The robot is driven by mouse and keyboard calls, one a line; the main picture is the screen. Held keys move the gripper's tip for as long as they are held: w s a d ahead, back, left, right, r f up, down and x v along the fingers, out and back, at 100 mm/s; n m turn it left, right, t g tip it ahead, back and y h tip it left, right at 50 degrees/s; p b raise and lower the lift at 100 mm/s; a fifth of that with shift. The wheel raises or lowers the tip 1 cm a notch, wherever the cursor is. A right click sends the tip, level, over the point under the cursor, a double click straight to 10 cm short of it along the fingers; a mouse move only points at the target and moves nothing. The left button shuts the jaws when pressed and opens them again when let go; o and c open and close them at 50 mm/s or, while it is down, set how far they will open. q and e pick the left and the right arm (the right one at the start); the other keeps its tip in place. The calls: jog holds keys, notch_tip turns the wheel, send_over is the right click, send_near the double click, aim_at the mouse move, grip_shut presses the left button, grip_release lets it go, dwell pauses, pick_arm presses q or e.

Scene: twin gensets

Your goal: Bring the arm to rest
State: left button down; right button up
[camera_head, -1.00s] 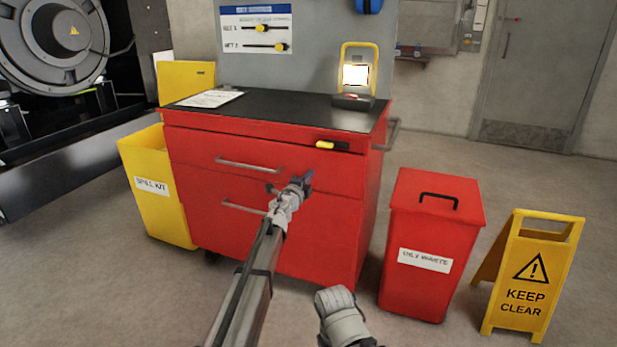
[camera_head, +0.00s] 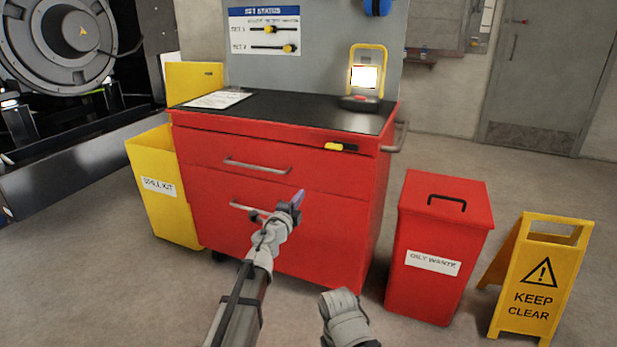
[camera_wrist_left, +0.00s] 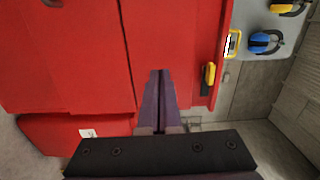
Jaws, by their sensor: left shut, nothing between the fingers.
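My left gripper (camera_head: 297,200) is in front of the red tool cabinet (camera_head: 215,222), near its drawer handles. Its fingers are together with nothing between them; the closed fingers also show in the left wrist view (camera_wrist_left: 161,95), pointing at the red cabinet front (camera_wrist_left: 70,50). I cannot tell from these views whether the fingertips touch the cabinet. A pale grey part of my other arm shows at the bottom centre in the head view, but its gripper is not visible.
A red oily waste bin (camera_head: 440,215) and a yellow keep-clear sign (camera_head: 535,298) stand on the right. A yellow spill kit bin (camera_head: 172,215) stands at the left. A work lamp (camera_head: 362,80) and paper (camera_head: 216,99) are on the black top. Open floor lies in front.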

pick_arm(q)
jog(key=s+a+f+n+g+y+p, duration=0.1)
jog(key=s+a+f+n+g+y, duration=0.25)
jog(key=s+f+n+y, duration=0.3)
jog(key=s+a+f+n+g+y, duration=0.3)
jog(key=s+a+f+n+y, duration=0.15)
jog(key=s+n, duration=0.4)
jog(key=s+d+f+n+g+h, duration=0.1)
jog(key=s+d+f+g, duration=0.25)
jog(key=s, duration=0.45)
jog(key=s+d+f+g+h+p, duration=0.1)
jog(key=s+d+f+g+h, duration=0.1)
jog(key=s+g, duration=0.35)
jog(key=s+d+f+n+g+h, duration=0.1)
jog(key=s+d+f+g, duration=0.15)
jog(key=s, duration=0.75)
notch_tip(320, 180, up, 37)
jog(key=p, duration=3.8)
jog(key=shift+d+t, duration=0.2)
jog(key=shift+t, duration=0.1)
